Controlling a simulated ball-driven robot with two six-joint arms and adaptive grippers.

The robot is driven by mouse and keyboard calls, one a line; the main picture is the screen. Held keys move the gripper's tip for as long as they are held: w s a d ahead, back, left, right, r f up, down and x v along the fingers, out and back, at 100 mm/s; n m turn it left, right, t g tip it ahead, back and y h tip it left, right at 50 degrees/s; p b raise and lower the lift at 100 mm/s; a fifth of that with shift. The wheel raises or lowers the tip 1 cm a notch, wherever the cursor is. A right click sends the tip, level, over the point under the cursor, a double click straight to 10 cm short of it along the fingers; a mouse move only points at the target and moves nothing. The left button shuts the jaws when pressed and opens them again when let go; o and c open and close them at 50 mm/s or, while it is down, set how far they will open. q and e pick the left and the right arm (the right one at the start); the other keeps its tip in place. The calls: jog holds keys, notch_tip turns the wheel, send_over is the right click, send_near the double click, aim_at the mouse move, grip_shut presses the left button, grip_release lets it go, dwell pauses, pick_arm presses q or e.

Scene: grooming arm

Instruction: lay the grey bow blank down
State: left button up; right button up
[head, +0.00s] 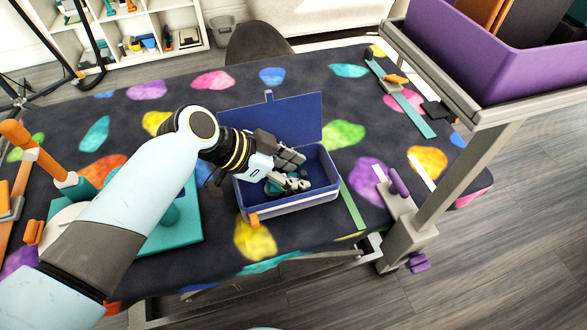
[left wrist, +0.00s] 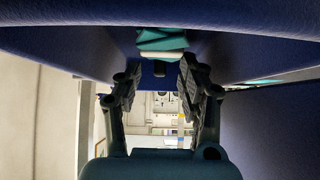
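My left gripper (head: 297,171) reaches into an open blue box (head: 290,208) on the patterned table in the head view. In the left wrist view its two dark fingers (left wrist: 158,78) stand apart with a gap between them. A teal piece with a pale edge (left wrist: 163,42) lies just beyond the fingertips, and none of it is clearly gripped. I cannot make out a grey bow blank for certain in either view. The box's inside is partly hidden by my gripper. My right gripper is not in view.
The box's raised lid (head: 290,118) stands behind my gripper. A teal stand (head: 185,225) is left of the box, partly behind my arm. A green strip (head: 352,205) lies right of it. A purple bin (head: 480,50) on a grey frame rises at the right.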

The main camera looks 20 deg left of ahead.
pick_arm(q)
jog(key=shift+r, duration=0.1)
notch_tip(320, 180, up, 10)
dwell(0.5)
dwell(0.4)
